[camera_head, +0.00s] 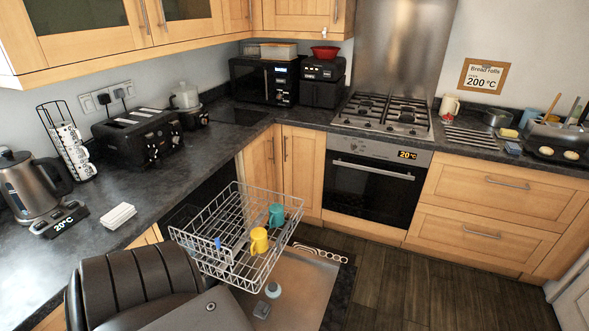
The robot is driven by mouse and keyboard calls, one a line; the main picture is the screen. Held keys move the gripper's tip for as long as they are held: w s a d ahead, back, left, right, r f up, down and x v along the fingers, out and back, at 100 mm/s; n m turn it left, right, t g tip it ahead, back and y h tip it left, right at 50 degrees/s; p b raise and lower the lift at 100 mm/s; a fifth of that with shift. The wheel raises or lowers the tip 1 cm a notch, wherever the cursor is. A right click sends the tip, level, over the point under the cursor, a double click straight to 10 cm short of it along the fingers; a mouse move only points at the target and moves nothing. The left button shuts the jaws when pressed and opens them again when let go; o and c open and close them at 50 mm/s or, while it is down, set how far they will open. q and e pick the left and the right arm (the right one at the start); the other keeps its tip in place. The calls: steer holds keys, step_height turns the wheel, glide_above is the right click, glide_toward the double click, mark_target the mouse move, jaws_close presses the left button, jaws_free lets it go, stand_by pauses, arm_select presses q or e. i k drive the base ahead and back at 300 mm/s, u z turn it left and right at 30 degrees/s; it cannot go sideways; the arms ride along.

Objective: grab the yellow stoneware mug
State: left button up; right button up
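The yellow mug (259,240) sits in the front right part of a white wire dish rack (228,194), with what looks like its handle toward the left. The rack is pulled out from under the counter, above a lowered metal door (313,278). A teal mug (277,214) is in the same rack, just behind the yellow one. Neither of my grippers shows in the head view, so I cannot see how they stand relative to the mug.
The left counter (140,215) holds a kettle (30,185), a toaster (140,135) and a mug stand (72,148). A small round item (272,290) lies on the lowered door. The dark wooden floor (425,275) at the right is clear. An oven (372,185) stands behind.

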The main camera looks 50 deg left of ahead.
mark_target(259, 238)
steer(key=i, duration=1.35)
steer(key=u, duration=0.5)
